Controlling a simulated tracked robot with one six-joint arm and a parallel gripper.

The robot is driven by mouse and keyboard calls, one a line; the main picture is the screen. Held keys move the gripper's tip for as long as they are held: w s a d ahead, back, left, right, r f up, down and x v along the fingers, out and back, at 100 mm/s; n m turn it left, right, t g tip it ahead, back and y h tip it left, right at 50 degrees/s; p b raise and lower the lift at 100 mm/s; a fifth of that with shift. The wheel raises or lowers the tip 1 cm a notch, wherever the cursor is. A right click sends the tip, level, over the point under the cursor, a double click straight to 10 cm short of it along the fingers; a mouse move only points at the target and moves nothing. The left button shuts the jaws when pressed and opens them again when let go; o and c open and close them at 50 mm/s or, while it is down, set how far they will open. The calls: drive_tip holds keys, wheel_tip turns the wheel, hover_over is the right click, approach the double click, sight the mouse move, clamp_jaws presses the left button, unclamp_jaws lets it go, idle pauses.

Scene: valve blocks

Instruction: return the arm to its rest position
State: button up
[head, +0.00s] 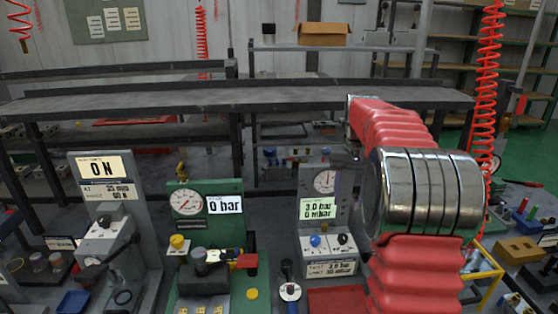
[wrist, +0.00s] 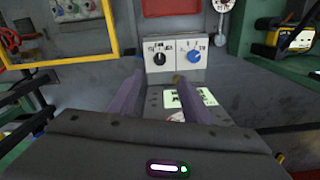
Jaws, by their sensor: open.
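My arm (head: 400,150), with red bellows and a chrome joint, rises at the right of the head view and bends away towards the bench. My gripper does not show in the head view. In the wrist view my gripper (wrist: 157,80) has its two dark fingers apart, with nothing held between them. Beyond the fingertips is a grey valve block (wrist: 208,72) with a white box bearing a black knob (wrist: 160,58) and a blue knob (wrist: 194,57). The fingers look apart from the knobs, though the exact distance is hard to tell.
In the head view a grey block reading 3.0 bar (head: 320,208), a green block reading 0 bar (head: 225,190) and a grey block reading 0 N (head: 104,165) stand in a row. A long dark bench (head: 200,98) lies behind. A red coiled hose (head: 488,70) hangs at the right.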

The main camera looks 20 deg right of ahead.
wheel_tip(320, 180, down, 4)
drive_tip(key=s+a, duration=0.3)
drive_tip(key=s+a+r+n+t, duration=0.2)
drive_tip(key=s+a, duration=0.9)
drive_tip(key=a, duration=0.1)
drive_tip(key=s+a+r+n+t, duration=0.2)
drive_tip(key=s+a+n+t, duration=0.1)
drive_tip(key=s+a, duration=0.9)
drive_tip(key=shift+s+r+t, duration=0.15)
drive_tip(key=shift+s+t, duration=0.15)
drive_tip(key=shift+d, duration=0.1)
idle(0.7)
